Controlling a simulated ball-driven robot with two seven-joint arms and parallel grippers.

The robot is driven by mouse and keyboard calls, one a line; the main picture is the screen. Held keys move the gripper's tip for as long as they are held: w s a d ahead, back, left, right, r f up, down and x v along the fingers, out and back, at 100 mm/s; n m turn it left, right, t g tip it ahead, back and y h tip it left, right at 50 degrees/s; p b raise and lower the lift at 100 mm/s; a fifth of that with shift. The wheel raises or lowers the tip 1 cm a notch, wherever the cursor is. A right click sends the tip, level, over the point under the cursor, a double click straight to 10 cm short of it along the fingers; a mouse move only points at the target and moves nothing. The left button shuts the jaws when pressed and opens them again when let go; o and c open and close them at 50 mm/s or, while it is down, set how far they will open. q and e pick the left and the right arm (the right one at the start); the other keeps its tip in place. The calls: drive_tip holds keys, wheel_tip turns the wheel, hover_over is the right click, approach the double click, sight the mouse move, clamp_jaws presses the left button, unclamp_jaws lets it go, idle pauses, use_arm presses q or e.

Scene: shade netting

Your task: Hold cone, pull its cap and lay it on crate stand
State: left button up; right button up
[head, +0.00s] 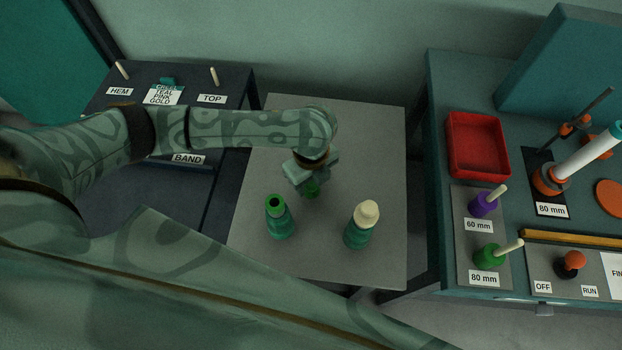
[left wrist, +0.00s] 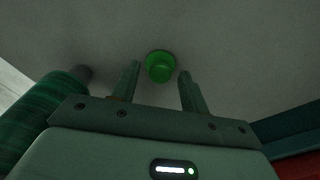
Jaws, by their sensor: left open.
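A teal-green cone (head: 280,222) stands upright on the grey stand top (head: 345,120); its top is bright green with a dark hole and no cap on it. A small green cap (head: 311,189) is on the stand behind that cone. My left gripper (head: 308,180) is open over the cap. In the left wrist view the cap (left wrist: 160,66) shows between and just beyond the two open fingers (left wrist: 160,85), apart from both. A dark green cone (left wrist: 45,115) shows at the left there. My right gripper is not in view.
A second teal cone (head: 358,233) with a cream cap (head: 367,213) stands to the right on the stand. A bench at the right holds a red tray (head: 477,145), purple (head: 482,205) and green (head: 488,256) pegged pieces. The stand's right back area is clear.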

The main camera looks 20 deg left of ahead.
sight(311, 185)
use_arm(q)
wheel_tip(311, 185, up, 12)
drive_tip(key=p, duration=0.5)
drive_tip(key=shift+p, duration=0.4)
drive_tip(key=shift+f, duration=0.15)
